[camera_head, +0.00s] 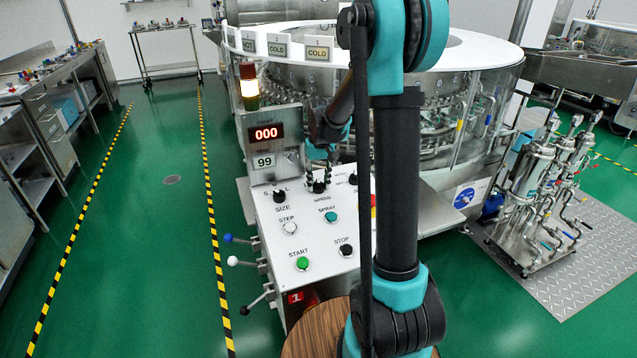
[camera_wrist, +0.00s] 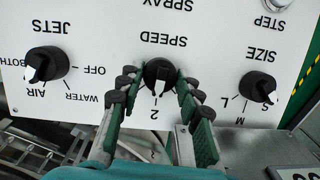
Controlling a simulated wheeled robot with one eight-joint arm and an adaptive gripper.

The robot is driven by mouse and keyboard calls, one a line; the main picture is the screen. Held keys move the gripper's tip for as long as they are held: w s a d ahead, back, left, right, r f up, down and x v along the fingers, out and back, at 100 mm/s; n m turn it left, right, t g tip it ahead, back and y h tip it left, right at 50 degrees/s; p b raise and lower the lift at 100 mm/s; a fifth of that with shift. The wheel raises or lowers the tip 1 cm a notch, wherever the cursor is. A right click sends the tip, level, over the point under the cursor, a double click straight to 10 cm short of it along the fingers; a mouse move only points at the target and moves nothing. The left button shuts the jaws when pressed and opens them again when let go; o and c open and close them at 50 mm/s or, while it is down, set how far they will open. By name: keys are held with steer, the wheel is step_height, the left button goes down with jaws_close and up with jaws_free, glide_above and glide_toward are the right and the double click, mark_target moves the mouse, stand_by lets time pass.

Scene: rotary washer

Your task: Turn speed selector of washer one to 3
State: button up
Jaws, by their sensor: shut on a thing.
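The washer's control panel (camera_head: 335,259) is white and sloped, with a red "1" tag (camera_head: 296,297) at its lower front. In the wrist view, upside down, the black SPEED selector (camera_wrist: 159,70) sits between my gripper's two fingers. Its white pointer faces the "2" mark; any marks beside it are hidden by the fingers. My gripper (camera_wrist: 160,82) is shut on the knob, a finger on each side. In the head view, my gripper (camera_head: 320,172) reaches down to the SPEED selector (camera_head: 319,187) at the panel's upper part.
The JETS knob (camera_wrist: 46,64) and SIZE knob (camera_wrist: 258,87) flank the selector. The panel also has a green START button (camera_head: 302,263) and a black STOP button (camera_head: 346,250). A display box (camera_head: 272,145) reading 000 stands behind. Green floor lies open at left.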

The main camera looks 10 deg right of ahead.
mark_target(327, 191)
steer(key=m+y, duration=0.1)
steer(key=m, duration=0.3)
steer(key=shift+d, duration=0.15)
steer(key=shift+m+y, duration=0.4)
steer(key=shift+m, duration=1.4)
steer(key=o, duration=1.1)
steer(key=shift+o, duration=0.2)
step_height(327, 191, up, 12)
steer(key=d, duration=0.2)
steer(key=shift+s+d, duration=0.25)
